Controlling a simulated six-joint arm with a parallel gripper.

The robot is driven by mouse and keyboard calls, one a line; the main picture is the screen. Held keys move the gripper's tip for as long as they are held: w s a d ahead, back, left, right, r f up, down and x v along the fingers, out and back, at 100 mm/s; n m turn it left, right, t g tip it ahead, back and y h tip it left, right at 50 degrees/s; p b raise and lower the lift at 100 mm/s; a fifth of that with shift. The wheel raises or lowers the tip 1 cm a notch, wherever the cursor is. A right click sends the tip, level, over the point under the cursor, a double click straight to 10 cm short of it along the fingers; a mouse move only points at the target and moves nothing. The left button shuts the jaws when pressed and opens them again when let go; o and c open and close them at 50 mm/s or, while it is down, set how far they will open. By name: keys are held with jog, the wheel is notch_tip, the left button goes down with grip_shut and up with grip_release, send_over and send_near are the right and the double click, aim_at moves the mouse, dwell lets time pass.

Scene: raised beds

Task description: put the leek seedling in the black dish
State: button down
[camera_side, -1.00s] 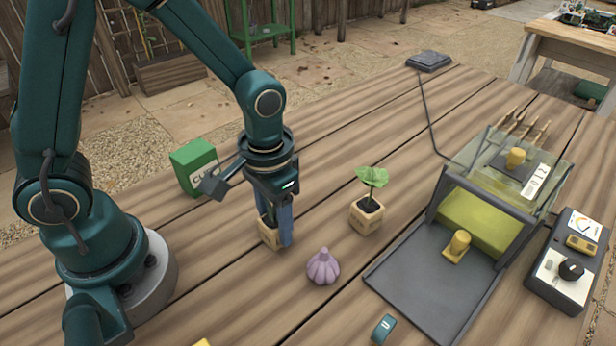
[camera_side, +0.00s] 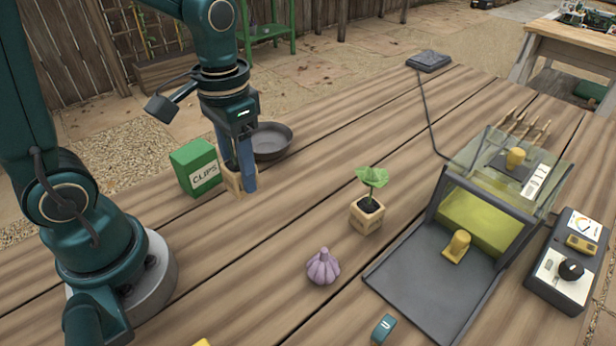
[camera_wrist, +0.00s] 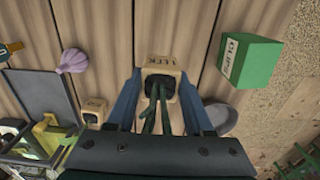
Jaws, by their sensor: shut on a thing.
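The leek seedling (camera_wrist: 158,84) stands in a pale wooden cube pot marked LEEK, with thin green leaves and dark soil. In the side view the pot (camera_side: 233,180) is partly hidden by my gripper (camera_side: 239,186). My gripper is shut on the pot, with a blue finger on each side; its fingers also show in the wrist view (camera_wrist: 157,100). The pot is upright and close to the table; I cannot tell how high. The black dish (camera_side: 271,141) is a round, dark shallow pan just behind and right of my gripper. Its rim shows in the wrist view (camera_wrist: 222,120).
A green CLIPS box (camera_side: 195,168) stands close on the left. A leafy seedling in a cube pot (camera_side: 367,212) and a garlic bulb (camera_side: 323,267) stand to the right. A tray with a clear cover (camera_side: 437,285) and a control box (camera_side: 568,265) lie farther right.

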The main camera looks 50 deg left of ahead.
jog(key=w+a+r+m, duration=0.1)
jog(key=w+a+r, duration=0.15)
jog(key=a, duration=0.35)
jog(key=w+a+r+m, duration=0.1)
jog(key=w+a+r, duration=0.1)
jog(key=a+r, duration=0.3)
jog(key=w+a+f+n, duration=0.15)
jog(key=a+f, duration=0.25)
jog(key=a, duration=0.6)
send_over(267, 149)
jog(key=shift+n, duration=0.25)
notch_tip(267, 149, down, 6)
jog(key=shift+f, duration=2.25)
jog(key=shift+f, duration=0.15)
jog(key=shift+c, duration=1.4)
grip_release()
